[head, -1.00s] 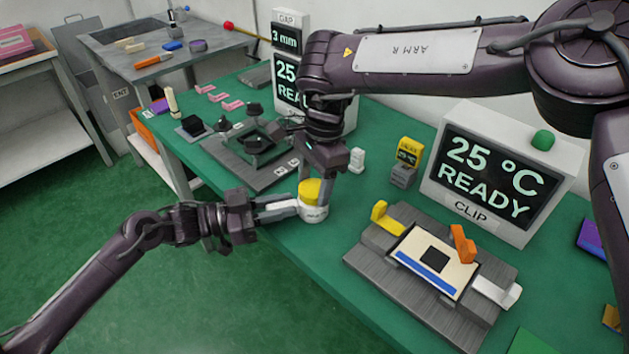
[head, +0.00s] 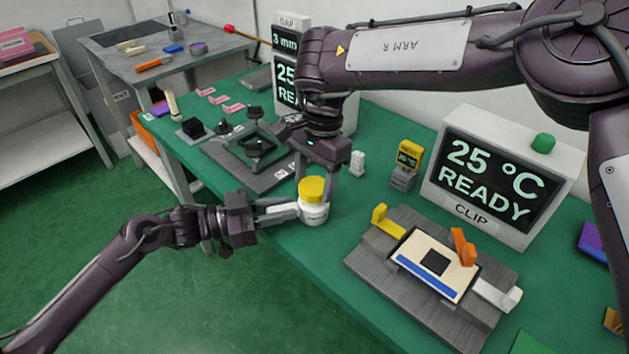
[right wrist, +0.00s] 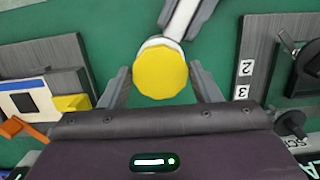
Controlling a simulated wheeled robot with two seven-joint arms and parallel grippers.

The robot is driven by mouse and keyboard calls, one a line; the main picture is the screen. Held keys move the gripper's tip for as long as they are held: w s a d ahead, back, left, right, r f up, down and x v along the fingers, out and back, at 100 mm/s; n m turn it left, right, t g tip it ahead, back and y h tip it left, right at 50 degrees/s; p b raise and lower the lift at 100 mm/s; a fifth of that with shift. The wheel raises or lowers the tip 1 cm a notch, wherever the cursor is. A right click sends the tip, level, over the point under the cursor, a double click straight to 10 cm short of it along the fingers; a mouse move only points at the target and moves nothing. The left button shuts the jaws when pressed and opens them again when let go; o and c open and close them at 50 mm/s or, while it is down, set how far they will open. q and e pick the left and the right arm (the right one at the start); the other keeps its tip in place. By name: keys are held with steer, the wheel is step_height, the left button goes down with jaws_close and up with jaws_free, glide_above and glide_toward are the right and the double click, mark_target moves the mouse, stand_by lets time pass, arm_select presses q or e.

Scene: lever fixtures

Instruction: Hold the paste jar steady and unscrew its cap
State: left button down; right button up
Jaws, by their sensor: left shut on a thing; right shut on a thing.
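The paste jar (head: 314,214) is white and upright at the near edge of the green table, with a yellow cap (head: 312,188) on top. My left gripper (head: 292,210) reaches in from the left and is shut on the white body of the jar. My right gripper (head: 318,182) points down from above and is shut on the yellow cap. In the right wrist view the round cap (right wrist: 161,74) lies between the two fingers of my right gripper (right wrist: 163,82). The jar's white edge and my left gripper's fingers show behind it. The cap's far side is hidden in the head view.
A grey clip fixture (head: 440,268) with yellow, orange and white levers stands to the right, before a display box (head: 485,175) reading 25 °C READY. A dark fixture plate (head: 240,165) lies behind the jar. A small yellow meter (head: 408,160) stands further right.

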mark_target(311, 187)
steer(key=shift+r, duration=0.4)
steer(key=shift+r, duration=1.4)
arm_select(q)
steer(key=c, duration=1.1)
jaws_free()
